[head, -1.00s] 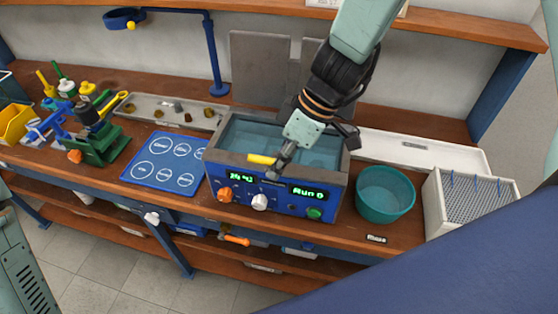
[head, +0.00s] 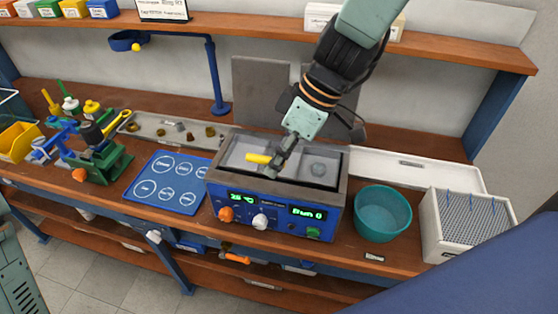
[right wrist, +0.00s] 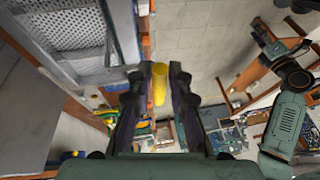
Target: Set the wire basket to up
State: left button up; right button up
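The wire basket (head: 284,158) shows as a grey tray surface inside the blue-fronted bath (head: 270,208), up near the rim. A round grey piece (head: 318,167) lies in it. Its yellow handle (head: 257,158) stands at the left of my right gripper (head: 274,168). In the right wrist view the handle (right wrist: 160,82) lies between the two fingers of my right gripper (right wrist: 160,90), which look closed on it. Grey mesh (right wrist: 65,30) shows at the upper left there. My left gripper is not in view; only a piece of my arm shows at the left edge.
A teal bowl (head: 382,213) and a white rack (head: 466,224) stand right of the bath. A blue mat with circles (head: 166,182) lies to the left, with a green and blue tool stand (head: 100,160) beyond. A long white tray (head: 415,169) lies behind the bowl.

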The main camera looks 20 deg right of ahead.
jog(key=shift+o, duration=1.4)
jog(key=shift+s+f, duration=0.1)
jog(key=shift+s, duration=0.05)
jog(key=shift+f, duration=0.1)
jog(key=shift+w, duration=0.2)
jog(key=shift+d, duration=0.1)
jog(key=v, duration=1.2)
jog(key=shift+w, duration=0.1)
